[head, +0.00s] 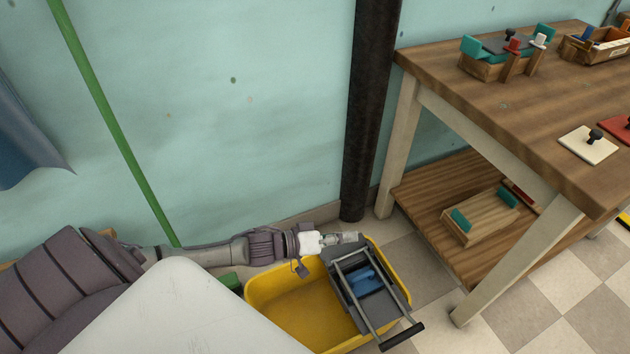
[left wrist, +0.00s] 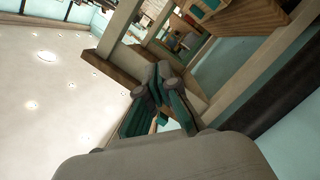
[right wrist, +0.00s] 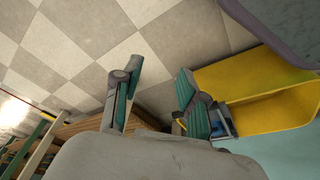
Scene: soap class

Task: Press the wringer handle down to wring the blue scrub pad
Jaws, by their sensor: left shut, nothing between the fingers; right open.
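The yellow bucket (head: 290,318) stands on the floor with the grey wringer (head: 345,283) on its right side. The blue scrub pad (head: 364,279) lies inside the wringer, between its bars. The wringer handle (head: 402,337) has a black grip and reaches out past the front right of the bucket. My left gripper (head: 345,238) is at the back edge of the wringer, shut and empty; it also shows shut in the left wrist view (left wrist: 158,95). My right gripper (right wrist: 160,68) is open and empty in the right wrist view, with the bucket (right wrist: 255,85) to its right.
A wooden table (head: 500,95) with boxes and stamps stands at the right, with a lower shelf (head: 425,195). A dark pipe (head: 368,110) and a green pole (head: 115,120) are near the wall behind. Checkered floor is free right of the bucket.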

